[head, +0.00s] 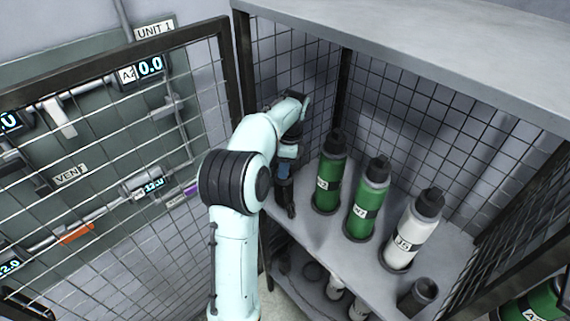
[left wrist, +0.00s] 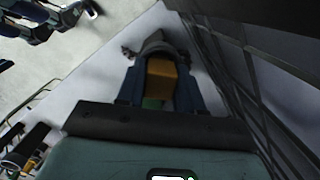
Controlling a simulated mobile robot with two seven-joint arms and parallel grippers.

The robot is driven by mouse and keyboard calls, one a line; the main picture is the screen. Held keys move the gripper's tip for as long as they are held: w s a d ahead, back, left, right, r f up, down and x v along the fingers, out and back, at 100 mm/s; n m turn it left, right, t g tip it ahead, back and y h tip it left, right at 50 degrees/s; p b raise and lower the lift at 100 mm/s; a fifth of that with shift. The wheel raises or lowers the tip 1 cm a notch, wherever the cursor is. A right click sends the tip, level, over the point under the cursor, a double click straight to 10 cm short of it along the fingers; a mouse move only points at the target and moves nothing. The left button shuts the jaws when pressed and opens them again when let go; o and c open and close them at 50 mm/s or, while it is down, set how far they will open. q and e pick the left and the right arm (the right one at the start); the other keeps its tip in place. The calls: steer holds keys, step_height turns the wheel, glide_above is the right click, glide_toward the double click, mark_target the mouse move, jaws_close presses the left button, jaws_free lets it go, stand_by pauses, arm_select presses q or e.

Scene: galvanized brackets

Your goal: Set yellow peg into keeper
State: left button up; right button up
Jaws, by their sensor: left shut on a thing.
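My left gripper (head: 287,200) points down inside the wire-mesh cabinet, over the left end of its upper shelf. In the left wrist view, its dark blue fingers (left wrist: 160,62) are shut on the yellow peg (left wrist: 162,80). The peg cannot be made out in the head view. My right gripper is in neither view.
Two green bottles (head: 329,184) (head: 367,207) and a white bottle (head: 412,236) stand on the shelf (head: 345,249) right of my gripper. A short dark cylinder (head: 418,297) is near the front. The mesh door (head: 130,150) stands open at left.

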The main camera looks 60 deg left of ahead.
arm_select(q)
steer(key=o, duration=1.2)
steer(key=shift+s+a+f, duration=0.2)
steer(key=shift+a+f, duration=0.05)
steer(key=shift+f, duration=0.15)
step_height(320, 180, up, 14)
steer(key=w+d+p, duration=0.1)
steer(key=p, duration=0.2)
steer(key=shift+w+d, duration=0.15)
steer(key=shift+w, duration=0.2)
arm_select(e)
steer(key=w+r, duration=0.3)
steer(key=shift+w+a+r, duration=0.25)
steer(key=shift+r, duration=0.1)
arm_select(q)
steer(key=shift+d+f, duration=0.1)
